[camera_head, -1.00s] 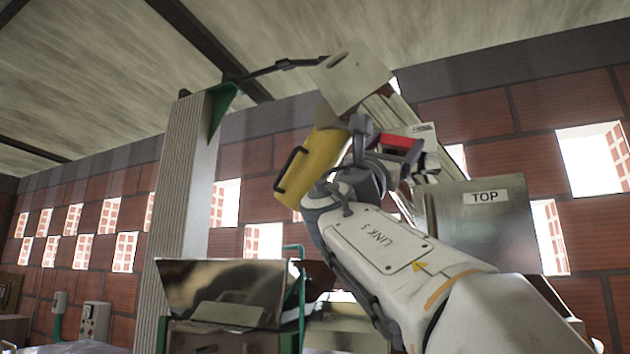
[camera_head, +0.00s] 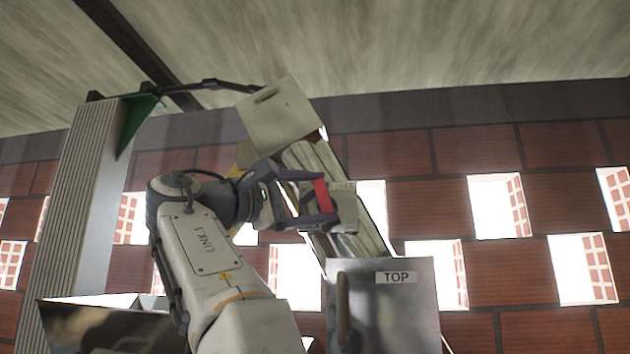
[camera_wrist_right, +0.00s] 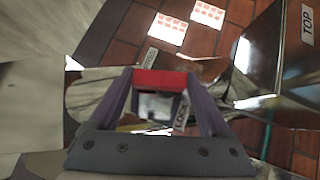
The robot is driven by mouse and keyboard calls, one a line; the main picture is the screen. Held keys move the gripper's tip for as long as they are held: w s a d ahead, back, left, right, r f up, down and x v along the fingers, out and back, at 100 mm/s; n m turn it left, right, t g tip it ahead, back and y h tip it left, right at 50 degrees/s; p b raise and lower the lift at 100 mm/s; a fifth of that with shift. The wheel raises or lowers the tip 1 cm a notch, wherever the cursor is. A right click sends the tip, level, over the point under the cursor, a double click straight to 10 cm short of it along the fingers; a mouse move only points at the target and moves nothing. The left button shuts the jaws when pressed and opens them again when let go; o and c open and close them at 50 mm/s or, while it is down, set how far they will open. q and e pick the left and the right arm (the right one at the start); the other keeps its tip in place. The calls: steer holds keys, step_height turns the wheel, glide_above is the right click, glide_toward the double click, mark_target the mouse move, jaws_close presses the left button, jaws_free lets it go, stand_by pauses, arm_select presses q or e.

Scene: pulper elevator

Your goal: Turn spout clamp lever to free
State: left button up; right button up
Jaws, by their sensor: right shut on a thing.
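The red spout clamp lever (camera_head: 322,196) shows as a short bar beside the pale slanted spout (camera_head: 352,232). My right gripper (camera_head: 324,202) is shut on the lever, its dark fingers either side. In the right wrist view the red lever (camera_wrist_right: 160,81) spans the tips of my right gripper (camera_wrist_right: 160,84). A pale tag reading LOCK (camera_wrist_right: 181,117) shows between the fingers there. How far the lever is turned I cannot tell. My left gripper is not in view.
A grey metal plate marked TOP (camera_head: 385,305) stands below right of the lever. A pale slotted plate (camera_head: 277,115) tops the spout. A ribbed column (camera_head: 82,190) stands at left. A yellow part (camera_head: 244,154) is mostly hidden behind my right arm.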

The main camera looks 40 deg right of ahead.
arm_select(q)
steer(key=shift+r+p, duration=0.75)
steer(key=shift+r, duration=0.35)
arm_select(e)
steer(key=shift+s+r+m+y, duration=0.1)
steer(key=shift+r+m+y, duration=0.05)
steer(key=shift+m+y, duration=0.6)
steer(key=shift+g, duration=0.3)
steer(key=o, duration=1.2)
steer(key=shift+s+d, duration=0.1)
